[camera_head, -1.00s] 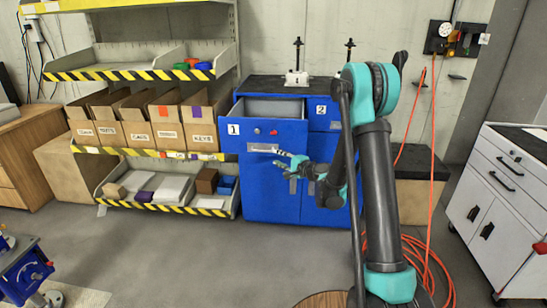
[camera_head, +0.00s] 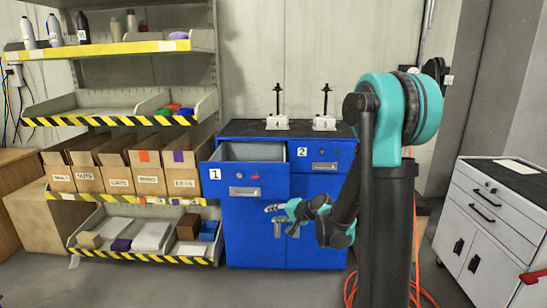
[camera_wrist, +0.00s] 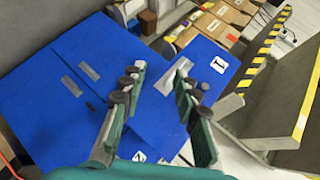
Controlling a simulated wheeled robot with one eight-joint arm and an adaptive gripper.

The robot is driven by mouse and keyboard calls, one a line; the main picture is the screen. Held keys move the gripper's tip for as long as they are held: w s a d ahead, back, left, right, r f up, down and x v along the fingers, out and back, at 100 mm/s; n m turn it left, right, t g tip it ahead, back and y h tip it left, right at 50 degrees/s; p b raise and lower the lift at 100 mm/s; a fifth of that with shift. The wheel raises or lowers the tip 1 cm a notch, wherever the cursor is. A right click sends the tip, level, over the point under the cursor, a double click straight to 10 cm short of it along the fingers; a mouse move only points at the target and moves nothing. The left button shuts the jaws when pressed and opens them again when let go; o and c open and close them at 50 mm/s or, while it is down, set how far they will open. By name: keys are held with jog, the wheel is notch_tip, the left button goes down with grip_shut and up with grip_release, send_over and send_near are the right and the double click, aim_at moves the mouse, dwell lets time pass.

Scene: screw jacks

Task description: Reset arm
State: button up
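My gripper (camera_head: 280,214) hangs in front of the blue cabinet (camera_head: 265,235), with the arm folded. In the wrist view its two fingers (camera_wrist: 160,80) are spread apart with nothing between them, so it is open and empty. The drawer marked 1 (camera_head: 238,186) is pulled out, and its visible inside looks empty. The drawer marked 2 (camera_head: 323,166) is shut. Two screw jacks with pale bases and dark upright screws stand on the cabinet's dark top, a left jack (camera_head: 277,122) and a right jack (camera_head: 324,122).
A shelf rack (camera_head: 150,122) with cardboard boxes (camera_head: 148,168) and bins stands left of the cabinet. A white drawer unit (camera_head: 490,220) stands at the right. An orange cable (camera_head: 350,290) lies on the floor near my arm. The floor (camera_head: 230,290) before the cabinet is clear.

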jog(key=s+d+f+n+g+h, duration=0.1)
jog(key=s+d+f+n+h, duration=0.1)
jog(key=s+d, duration=0.4)
jog(key=s+d+f+n+g+h, duration=0.1)
jog(key=s+d, duration=0.5)
jog(key=s, duration=0.7)
jog(key=s+d+f+n+g+h, duration=0.2)
jog(key=s+d+h, duration=0.3)
jog(key=s, duration=0.4)
jog(key=shift+s+d+f+n+h, duration=0.15)
jog(key=shift+d+f+n+h, duration=0.15)
jog(key=shift+d+f, duration=0.45)
jog(key=shift+o, duration=0.3)
jog(key=shift+r, duration=0.1)
